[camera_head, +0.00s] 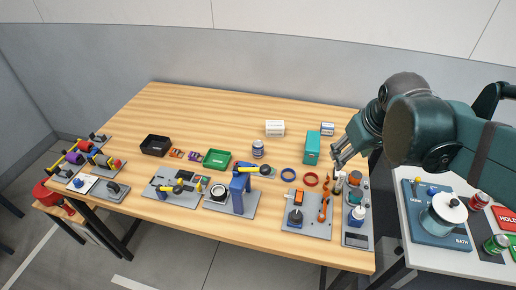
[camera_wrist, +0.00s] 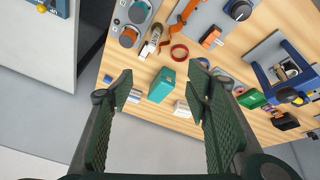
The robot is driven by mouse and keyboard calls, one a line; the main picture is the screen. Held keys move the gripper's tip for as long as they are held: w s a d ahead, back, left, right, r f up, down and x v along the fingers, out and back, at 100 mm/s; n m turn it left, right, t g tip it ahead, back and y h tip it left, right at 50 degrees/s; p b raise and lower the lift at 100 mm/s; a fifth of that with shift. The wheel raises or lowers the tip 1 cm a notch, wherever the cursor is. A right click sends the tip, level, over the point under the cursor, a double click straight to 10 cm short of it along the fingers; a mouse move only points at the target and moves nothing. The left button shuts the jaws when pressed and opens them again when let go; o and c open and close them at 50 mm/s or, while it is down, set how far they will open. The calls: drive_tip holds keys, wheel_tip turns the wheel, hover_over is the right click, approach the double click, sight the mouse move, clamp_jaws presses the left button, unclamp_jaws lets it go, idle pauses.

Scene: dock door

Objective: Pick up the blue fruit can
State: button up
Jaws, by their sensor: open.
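A small can with a grey-blue label (camera_head: 258,148) stands upright near the middle of the wooden table, behind the blue clamp-like fixture and right of the green tray. It is the likeliest blue fruit can, but its label is too small to read. In the wrist view, a round item (camera_wrist: 238,88) beside the right finger may be this can, partly hidden. My gripper (camera_head: 338,158) is over the table's right part, well right of the can, near the teal box. In the wrist view, my gripper (camera_wrist: 160,76) is open with nothing between its fingers.
A teal box (camera_head: 313,147), white box (camera_head: 275,128), blue ring (camera_head: 288,174) and red ring (camera_head: 311,180) lie between gripper and can. A green tray (camera_head: 217,158) and black tray (camera_head: 155,145) are farther left. The table's back left is clear. A red can (camera_head: 479,200) stands on the side table.

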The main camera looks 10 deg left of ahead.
drive_tip(key=w+a+n+g+p, duration=0.1)
drive_tip(key=w+a+n+p, duration=0.15)
drive_tip(key=w+a, duration=0.45)
drive_tip(key=n+g+p, duration=0.4)
drive_tip(key=n+p, duration=0.2)
drive_tip(key=n, duration=0.3)
approach(258, 143)
drive_tip(key=shift+m+h, duration=0.25)
drive_tip(key=shift+h, duration=0.15)
drive_tip(key=f, duration=0.5)
drive_tip(key=shift+s+f, duration=0.1)
drive_tip(key=shift+s, duration=0.15)
drive_tip(key=shift+a+f, duration=0.3)
drive_tip(key=shift+a, duration=0.05)
drive_tip(key=shift+f, duration=1.3)
drive_tip(key=shift+f, duration=2.6)
drive_tip(key=shift+c, duration=0.7)
